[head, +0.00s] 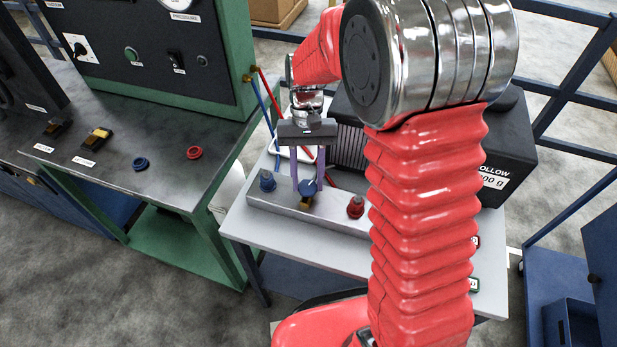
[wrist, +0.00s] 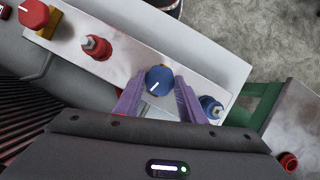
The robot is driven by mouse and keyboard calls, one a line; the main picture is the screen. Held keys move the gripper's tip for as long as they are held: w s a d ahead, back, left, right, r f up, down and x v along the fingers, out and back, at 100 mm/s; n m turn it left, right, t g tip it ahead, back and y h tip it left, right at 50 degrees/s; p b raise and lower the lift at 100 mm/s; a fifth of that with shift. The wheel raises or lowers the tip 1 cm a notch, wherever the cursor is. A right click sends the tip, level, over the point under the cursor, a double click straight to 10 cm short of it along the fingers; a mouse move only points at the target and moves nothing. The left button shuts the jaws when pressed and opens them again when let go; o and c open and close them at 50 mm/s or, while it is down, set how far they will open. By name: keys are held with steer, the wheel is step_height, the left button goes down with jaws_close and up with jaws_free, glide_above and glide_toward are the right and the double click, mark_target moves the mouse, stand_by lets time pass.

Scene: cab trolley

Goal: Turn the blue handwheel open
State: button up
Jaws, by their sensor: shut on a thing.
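The blue handwheel (head: 309,186) sits on a brass-coloured valve body on the grey metal block (head: 285,208) on the trolley. In the wrist view the blue handwheel (wrist: 160,78) shows a round top with a short white mark slanting toward its lower left. My gripper (head: 308,183) reaches down over it, its purple fingers on either side of the wheel. In the wrist view my gripper (wrist: 159,93) has its two fingers closed against the wheel's sides. The exact contact faces are partly hidden.
A blue fitting (head: 267,181) and a red fitting (head: 355,207) flank the wheel closely. A red handwheel (wrist: 34,12) stands farther along the block. A black box (head: 505,150) stands behind on the trolley. Red and blue hoses (head: 262,95) hang near the green-framed bench (head: 120,160).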

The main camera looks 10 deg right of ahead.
steer(key=shift+a+n+h, duration=0.1)
steer(key=shift+n+h, duration=0.5)
steer(key=shift+n, duration=1)
steer(key=o, duration=1)
steer(key=shift+o, duration=0.2)
steer(key=v, duration=1.3)
steer(key=shift+r, duration=0.35)
steer(key=shift+w+a, duration=0.15)
